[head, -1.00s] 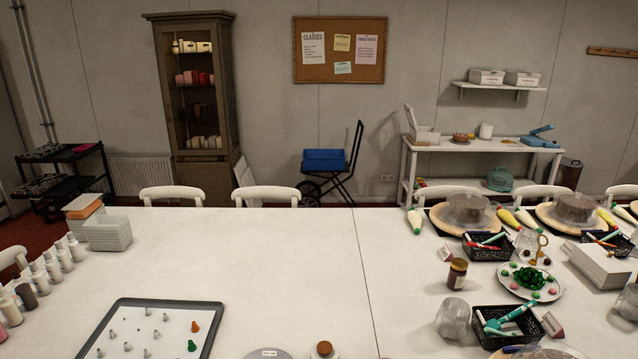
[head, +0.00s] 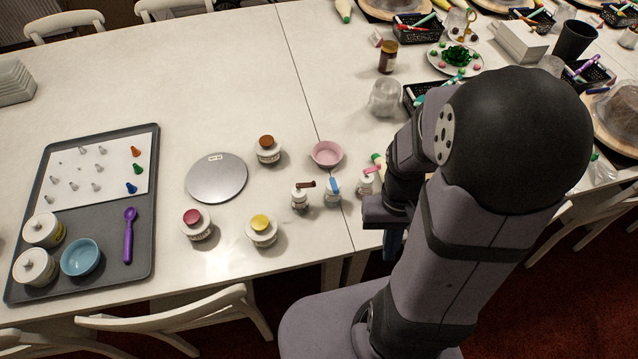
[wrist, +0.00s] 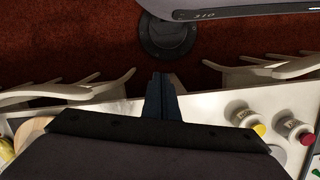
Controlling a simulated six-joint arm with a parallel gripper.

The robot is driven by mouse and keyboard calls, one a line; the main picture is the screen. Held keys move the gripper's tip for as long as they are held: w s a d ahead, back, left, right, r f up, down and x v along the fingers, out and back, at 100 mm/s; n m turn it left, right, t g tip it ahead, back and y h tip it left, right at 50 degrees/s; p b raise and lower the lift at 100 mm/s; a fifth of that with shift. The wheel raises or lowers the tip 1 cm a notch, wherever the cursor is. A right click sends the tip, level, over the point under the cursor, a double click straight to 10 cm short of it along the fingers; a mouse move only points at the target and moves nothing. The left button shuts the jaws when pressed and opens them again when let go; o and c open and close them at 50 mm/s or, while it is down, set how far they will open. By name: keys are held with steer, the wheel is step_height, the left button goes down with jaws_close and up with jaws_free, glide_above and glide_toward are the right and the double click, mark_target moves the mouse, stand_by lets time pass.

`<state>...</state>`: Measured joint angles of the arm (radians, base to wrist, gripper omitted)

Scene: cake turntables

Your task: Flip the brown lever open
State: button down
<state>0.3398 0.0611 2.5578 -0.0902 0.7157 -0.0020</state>
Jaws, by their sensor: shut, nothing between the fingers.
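The brown lever (head: 306,184) sits on top of a small white dispenser bottle (head: 299,200) near the front of the table in the head view. It looks roughly level, its arm sticking out to the right. Beside it stand a similar bottle with a blue lever (head: 334,186) and one with a pink lever (head: 373,169). My gripper (head: 392,245) is right of these bottles, by the table's front edge, apart from the brown lever. Its shut fingers also show in the wrist view (wrist: 162,98), with nothing held. The brown lever cannot be made out in the wrist view.
Jars with yellow (head: 261,222), crimson (head: 192,216) and brown (head: 266,141) tops stand left of the bottles. A pink bowl (head: 327,154) is just behind them. A grey scale (head: 217,196) and a tray (head: 140,240) lie farther left. Chairs line the front edge.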

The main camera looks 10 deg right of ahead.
steer(key=d+f+n+h, duration=0.2)
steer(key=d+f+n, duration=0.15)
steer(key=d, duration=0.45)
steer(key=n+t+y, duration=0.7)
steer(key=n+t, duration=0.1)
steer(key=n, duration=0.8)
glide_toward(306, 184)
steer(key=s+d+r, duration=0.3)
steer(key=s, duration=0.5)
steer(key=w+a+f+b, duration=0.2)
steer(key=w+a+f, duration=0.1)
steer(key=w+f, duration=0.4)
steer(key=shift+w+a+f+b, duration=0.3)
steer(key=shift+w+a+f, duration=0.1)
steer(key=shift+w, duration=0.55)
steer(key=shift+r, duration=0.1)
